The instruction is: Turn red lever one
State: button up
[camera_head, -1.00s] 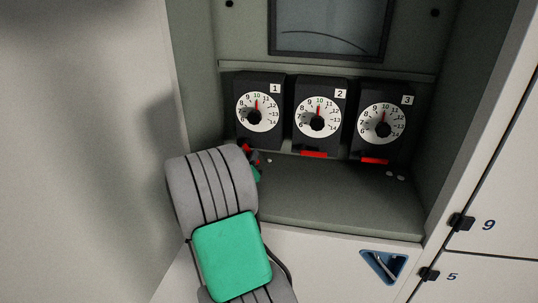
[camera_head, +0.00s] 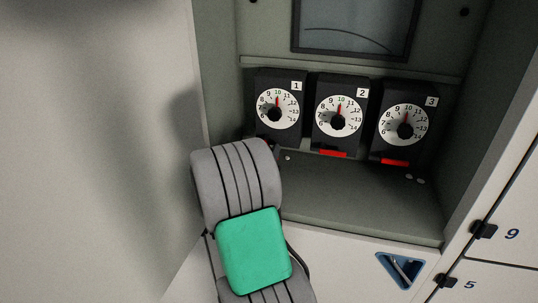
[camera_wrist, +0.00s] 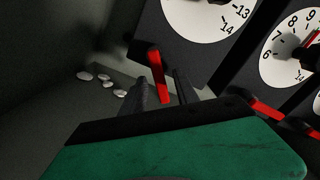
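Red lever one (camera_wrist: 157,74) juts from under the black unit marked 1 (camera_head: 294,100). In the wrist view it stands tilted between the two dark fingers of my gripper (camera_wrist: 161,92), with a finger on either side. The fingers are apart, and dark gaps show between them and the lever.
Unit 2 (camera_head: 361,104) and unit 3 (camera_head: 431,112) stand to the right, with horizontal red levers (camera_head: 333,153) and (camera_head: 395,162). Small pale pebble-like things (camera_wrist: 106,82) lie near my fingers. The cabinet's left wall is close to my arm.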

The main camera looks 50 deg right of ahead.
jog(key=shift+a, duration=0.1)
jog(key=b+v, duration=0.2)
jog(key=v, duration=0.5)
jog(key=shift+a, duration=0.15)
jog(key=shift+s+a, duration=0.15)
jog(key=shift+s, duration=0.05)
jog(key=shift+c, duration=0.4)
